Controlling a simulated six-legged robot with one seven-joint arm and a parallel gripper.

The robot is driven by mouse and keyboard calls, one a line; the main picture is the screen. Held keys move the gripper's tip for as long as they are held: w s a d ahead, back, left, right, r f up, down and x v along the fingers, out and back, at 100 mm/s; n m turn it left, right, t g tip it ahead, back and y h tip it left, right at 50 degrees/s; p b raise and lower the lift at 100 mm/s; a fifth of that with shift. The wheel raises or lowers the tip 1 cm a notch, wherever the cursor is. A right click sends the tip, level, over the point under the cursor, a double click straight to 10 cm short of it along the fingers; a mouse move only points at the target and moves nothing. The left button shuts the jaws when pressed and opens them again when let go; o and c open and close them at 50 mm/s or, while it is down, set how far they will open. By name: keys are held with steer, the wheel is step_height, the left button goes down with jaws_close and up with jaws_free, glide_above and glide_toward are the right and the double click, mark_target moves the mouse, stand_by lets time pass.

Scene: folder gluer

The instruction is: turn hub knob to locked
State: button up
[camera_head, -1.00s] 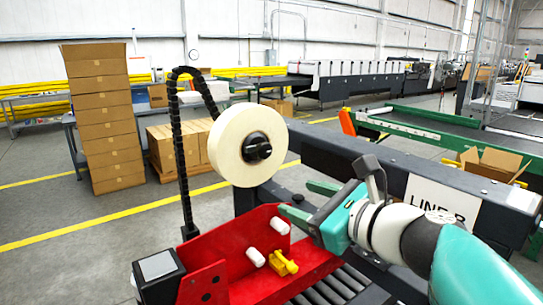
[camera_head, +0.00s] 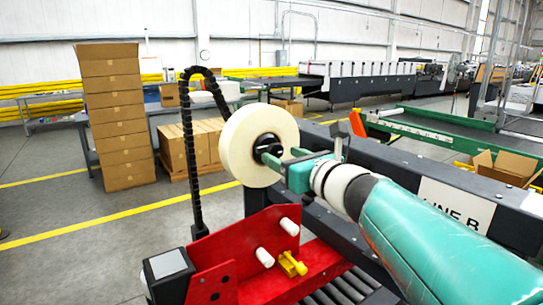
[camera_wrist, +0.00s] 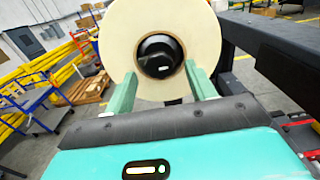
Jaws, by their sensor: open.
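The black hub knob (camera_head: 267,148) sits at the centre of the cream tape roll (camera_head: 238,150). In the wrist view the knob (camera_wrist: 160,58) shows a dark round face with a small white mark, in the middle of the roll (camera_wrist: 125,25). My gripper (camera_head: 277,157) is at the right side of the hub in the head view, its green fingers pointing at the knob. In the wrist view my gripper (camera_wrist: 160,78) is open, with one finger to each side of the knob. I cannot tell whether the fingers touch it.
A red bracket (camera_head: 245,260) with white rollers and a yellow part (camera_head: 291,265) stands below the roll. A black cable chain (camera_head: 190,150) rises at its left. A dark beam (camera_head: 420,180) with a "LINE B" sign runs to the right.

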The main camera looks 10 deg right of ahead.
steer(key=shift+w+a, duration=0.3)
steer(key=shift+w, duration=0.35)
steer(key=c, duration=1)
